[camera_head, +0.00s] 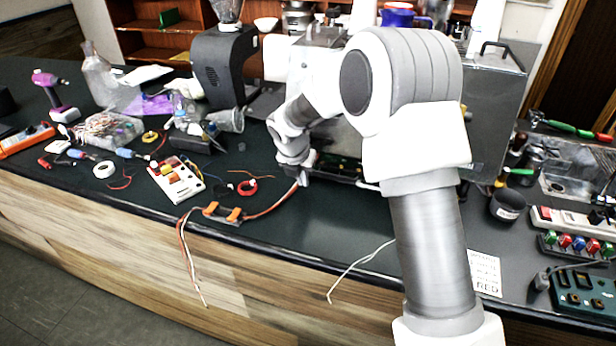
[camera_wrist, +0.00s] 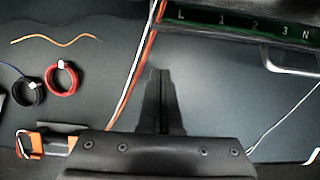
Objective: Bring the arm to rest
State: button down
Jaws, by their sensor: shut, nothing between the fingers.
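My gripper (camera_wrist: 161,75) is shut and empty in the wrist view, its dark fingertips together over the bare dark counter. In the head view my white and grey arm reaches over the counter (camera_head: 135,190) toward the brewer (camera_head: 480,110), and the gripper end is low near the brewer's front edge, partly hidden by the arm. In the wrist view a green strip marked L, 1, 2, 3, N (camera_wrist: 250,24) lies ahead and to the right of the fingers. White and orange wires (camera_wrist: 139,62) run just left of the fingertips.
A red wire coil (camera_wrist: 61,78) and a black coil (camera_wrist: 27,91) lie left of the gripper. Orange clamps (camera_head: 222,212) hold wires at the counter's front edge. A black grinder (camera_head: 222,68) stands behind. Tools and bottles crowd the left; a dark cup (camera_head: 507,204) stands at the right.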

jog(key=s+d+r+m, duration=0.3)
jog(key=s+r+m, duration=0.15)
jog(key=r, duration=0.35)
jog(key=s+d+r+m, duration=0.25)
jog(key=s+r, duration=0.25)
jog(key=r, duration=0.3)
jog(key=s+d+r+m, duration=0.1)
jog(key=s+d+m, duration=0.2)
jog(key=s+m, duration=0.5)
jog(key=s+d+r+m+t+y, duration=0.1)
jog(key=s+d+r+m, duration=0.1)
jog(key=s+m, duration=0.6)
jog(key=s+d+r+m, duration=0.1)
jog(key=s+d+m, duration=0.3)
jog(key=s+m, duration=0.5)
jog(key=shift+d+r, duration=0.2)
jog(key=shift+d+m, duration=0.15)
jog(key=shift+m, duration=0.15)
